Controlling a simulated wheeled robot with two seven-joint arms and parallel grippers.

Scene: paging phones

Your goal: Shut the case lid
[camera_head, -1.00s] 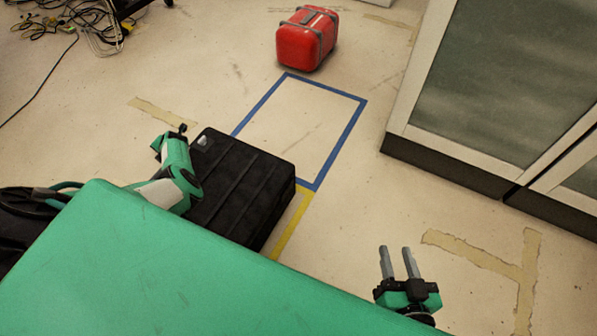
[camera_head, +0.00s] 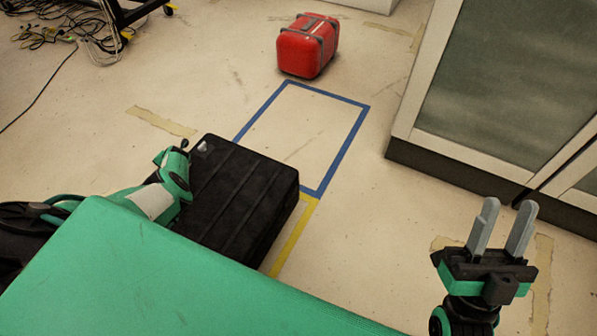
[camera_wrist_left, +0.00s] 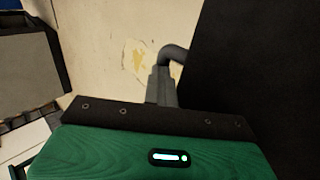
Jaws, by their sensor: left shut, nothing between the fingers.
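The black case (camera_head: 240,195) lies on the floor left of centre, with its ribbed lid (camera_head: 225,190) facing up. The lid looks down over the case; I cannot tell whether it is fully closed. My left arm reaches to the case's left side, and its fingers are hidden in the head view. In the left wrist view my left gripper (camera_wrist_left: 170,62) is shut and empty, beside a large black surface of the case (camera_wrist_left: 255,75). My right gripper (camera_head: 505,212) is open and empty, in the air at the lower right, well away from the case.
A blue taped rectangle (camera_head: 345,150) lies empty beyond the case, with a yellow tape strip (camera_head: 292,235) at the case's right. A red case (camera_head: 308,47) stands farther back. A cabinet (camera_head: 490,95) stands at the right. Cables (camera_head: 60,30) lie at the upper left.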

